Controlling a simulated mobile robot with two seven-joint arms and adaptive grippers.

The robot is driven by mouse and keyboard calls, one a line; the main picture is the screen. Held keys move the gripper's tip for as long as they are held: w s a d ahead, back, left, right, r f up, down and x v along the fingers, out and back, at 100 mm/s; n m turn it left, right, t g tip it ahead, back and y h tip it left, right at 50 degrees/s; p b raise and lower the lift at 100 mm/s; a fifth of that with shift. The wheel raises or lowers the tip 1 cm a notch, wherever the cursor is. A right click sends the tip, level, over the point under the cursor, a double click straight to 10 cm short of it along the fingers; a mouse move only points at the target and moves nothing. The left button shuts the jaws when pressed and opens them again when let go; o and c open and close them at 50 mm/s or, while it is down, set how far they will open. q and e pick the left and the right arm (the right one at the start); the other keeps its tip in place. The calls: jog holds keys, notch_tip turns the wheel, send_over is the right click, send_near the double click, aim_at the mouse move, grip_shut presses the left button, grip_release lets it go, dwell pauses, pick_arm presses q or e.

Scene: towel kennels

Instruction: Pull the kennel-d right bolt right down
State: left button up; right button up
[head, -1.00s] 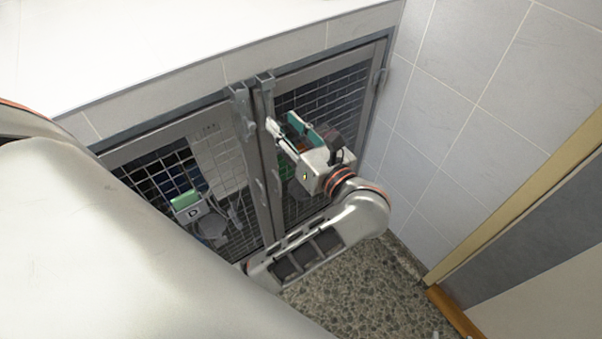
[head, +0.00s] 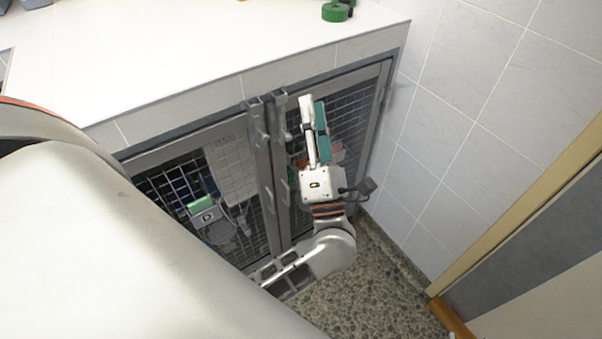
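The kennel front has two grey-framed mesh doors meeting at two upright posts. A card with a D (head: 203,207) hangs on the left door. A bolt (head: 281,128) is on the right-hand post, which I take to be the right bolt; another bolt (head: 257,130) is on the left-hand post. My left gripper (head: 313,100) is just right of the right-hand post, in front of the right door's mesh, fingers pointing up. It looks apart from the bolt, with nothing visibly held. Its finger gap is seen too edge-on to judge. My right gripper is out of view.
A tiled wall (head: 470,120) closes the right side. Pebbled floor (head: 375,285) lies clear below. Coloured items show behind the mesh.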

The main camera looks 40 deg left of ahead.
pick_arm(q)
jog(key=s+d+f+m+t+h+p, duration=0.15)
jog(key=d+f+m+h, duration=0.4)
jog(key=m+h, duration=0.65)
jog(key=d+f+m+t+h+p, duration=0.2)
jog(key=d+f+m+h, duration=0.55)
jog(key=m, duration=0.85)
jog(key=s+a+f+m+g+h+p, duration=0.1)
jog(key=s+a+f+m+g+p, duration=0.2)
jog(key=s+f+m+g, duration=0.6)
jog(key=s+a+f+g, duration=0.1)
jog(key=s+f, duration=0.3)
jog(key=f, duration=0.4)
jog(key=shift+s+a, duration=0.2)
jog(key=shift+a, duration=0.35)
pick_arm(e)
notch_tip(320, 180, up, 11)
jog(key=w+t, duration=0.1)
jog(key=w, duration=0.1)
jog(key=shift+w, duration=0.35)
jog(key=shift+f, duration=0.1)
